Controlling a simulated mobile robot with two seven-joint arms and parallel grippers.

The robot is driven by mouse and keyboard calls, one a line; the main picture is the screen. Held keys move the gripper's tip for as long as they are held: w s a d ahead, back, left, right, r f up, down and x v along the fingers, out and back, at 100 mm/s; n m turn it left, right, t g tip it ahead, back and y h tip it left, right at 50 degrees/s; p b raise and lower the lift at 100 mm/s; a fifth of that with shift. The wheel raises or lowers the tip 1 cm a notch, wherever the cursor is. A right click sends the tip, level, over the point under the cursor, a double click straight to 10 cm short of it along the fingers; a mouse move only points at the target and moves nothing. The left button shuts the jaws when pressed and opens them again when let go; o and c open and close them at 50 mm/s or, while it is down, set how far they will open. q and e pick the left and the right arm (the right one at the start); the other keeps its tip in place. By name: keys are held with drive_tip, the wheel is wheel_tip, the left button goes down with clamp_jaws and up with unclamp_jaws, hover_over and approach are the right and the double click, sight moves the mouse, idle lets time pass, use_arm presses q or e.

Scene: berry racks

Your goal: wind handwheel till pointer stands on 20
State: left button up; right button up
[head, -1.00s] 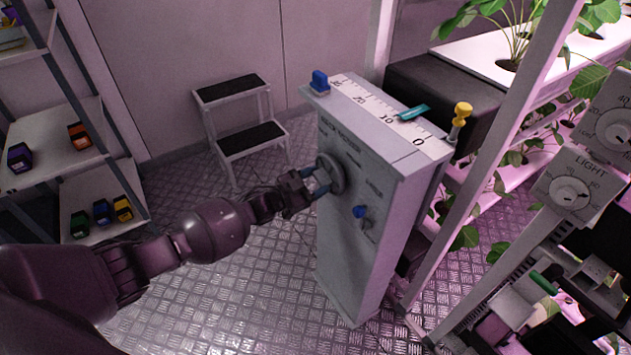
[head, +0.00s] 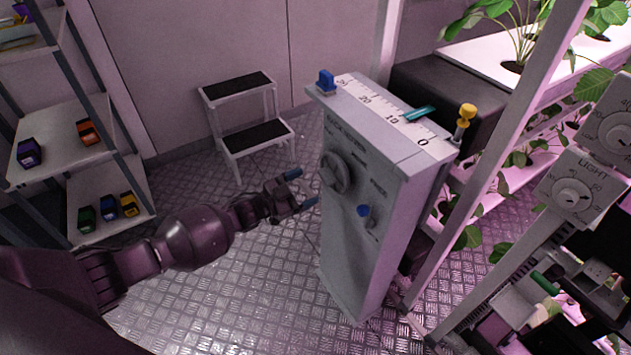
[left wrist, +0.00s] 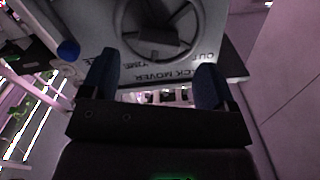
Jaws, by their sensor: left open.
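The grey handwheel (head: 336,173) sits on the front face of the grey cabinet (head: 352,255). The scale (head: 378,107) on the cabinet's top has marks for 0, 10, 20 and 30. The teal pointer (head: 420,113) stands between 0 and 10, nearer 10. My left gripper (head: 304,188) is open and empty, just left of the handwheel and apart from it. In the left wrist view the handwheel (left wrist: 158,28) shows beyond my two blue fingertips, with nothing between them. My right gripper is not in view.
A blue knob (head: 363,211) sits on the cabinet front below the wheel. A step stool (head: 258,137) stands behind; a plant rack is at right. Floor left of the cabinet is clear.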

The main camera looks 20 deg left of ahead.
use_arm(q)
drive_tip(key=v, duration=0.5)
drive_tip(key=shift+s+a, duration=0.1)
drive_tip(key=shift+s, duration=0.05)
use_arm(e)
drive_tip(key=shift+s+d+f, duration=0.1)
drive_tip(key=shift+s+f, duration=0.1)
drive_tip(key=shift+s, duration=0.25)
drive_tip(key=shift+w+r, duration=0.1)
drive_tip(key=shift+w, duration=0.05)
